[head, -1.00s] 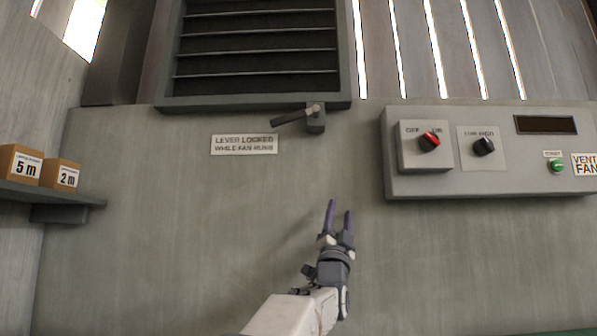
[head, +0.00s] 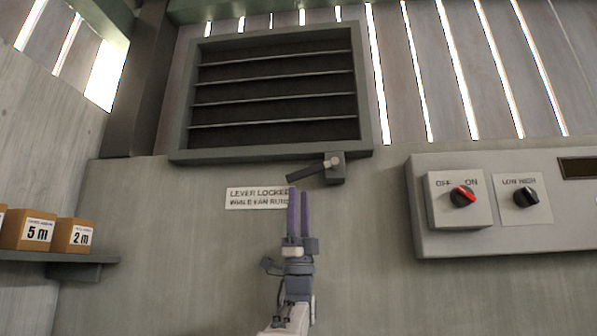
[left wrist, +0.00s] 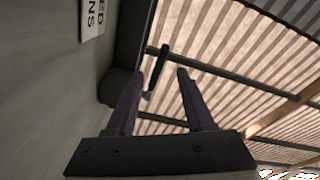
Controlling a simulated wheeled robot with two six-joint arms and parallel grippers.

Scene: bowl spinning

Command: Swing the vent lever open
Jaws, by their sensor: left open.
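The vent lever (head: 308,172) is a dark handle on a grey pivot block (head: 335,175) under the louvred vent (head: 366,100). In the head view its handle points left and slightly down from the pivot. My left gripper (head: 298,192) is open and empty, its two purple fingers pointing up just below the handle's free end. In the left wrist view the dark handle (left wrist: 157,66) shows between and beyond the open fingertips (left wrist: 160,74). I cannot tell whether they touch it. My right gripper is not in view.
A sign (head: 255,198) reading "LEVER LOCKED WHILE FAN RUNS" sits behind my fingers. At right is a control panel (head: 440,243) with a red OFF/ON knob (head: 463,196) and a black LOW/HIGH knob (head: 525,197). A shelf (head: 80,258) at left holds boxes (head: 73,236).

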